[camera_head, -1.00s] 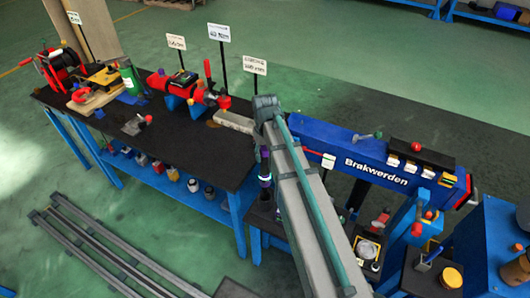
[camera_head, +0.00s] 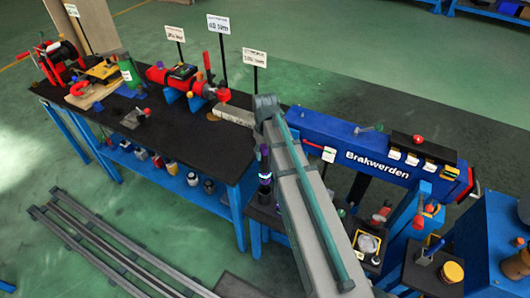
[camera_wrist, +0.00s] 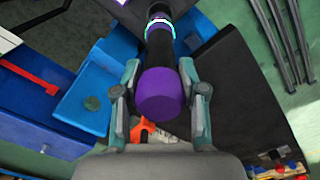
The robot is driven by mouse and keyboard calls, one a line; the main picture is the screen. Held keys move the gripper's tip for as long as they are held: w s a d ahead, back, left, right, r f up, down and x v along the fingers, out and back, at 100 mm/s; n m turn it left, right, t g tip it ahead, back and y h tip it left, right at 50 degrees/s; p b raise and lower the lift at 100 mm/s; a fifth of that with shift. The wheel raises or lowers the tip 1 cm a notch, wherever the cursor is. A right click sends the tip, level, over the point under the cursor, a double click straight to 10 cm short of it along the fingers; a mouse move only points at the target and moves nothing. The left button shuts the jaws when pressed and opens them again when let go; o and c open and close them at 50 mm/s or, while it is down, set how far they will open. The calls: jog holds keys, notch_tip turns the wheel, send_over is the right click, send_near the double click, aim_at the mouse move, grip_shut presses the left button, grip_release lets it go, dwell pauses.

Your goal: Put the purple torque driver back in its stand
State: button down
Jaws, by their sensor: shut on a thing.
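The purple torque driver shows in the wrist view (camera_wrist: 163,94), with a rounded purple end, a black shaft and a glowing white-cyan ring. My gripper (camera_wrist: 162,100) is shut on it, one finger on each side of the purple end. In the head view, part of the driver (camera_head: 264,178) shows upright just left of my arm. My gripper is hidden there behind the arm. I cannot tell which fixture is its stand.
A long black-topped workbench (camera_head: 180,155) with clamps and signs stands at the left. A blue "Brakwerden" beam (camera_head: 375,155) lies behind and right of my arm. A blue tray-like part (camera_wrist: 92,100) is left of my gripper. Floor rails (camera_head: 90,245) run at front left.

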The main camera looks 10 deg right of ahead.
aim_at(265, 160)
jog(key=shift+f, duration=0.3)
jog(key=shift+f+b, duration=2.25)
jog(key=shift+f, duration=2.05)
jog(key=c, duration=0.6)
grip_release()
jog(key=shift+o, duration=0.2)
jog(key=shift+f, duration=0.1)
jog(key=shift+r+p, duration=1.65)
jog(key=shift+r, duration=0.95)
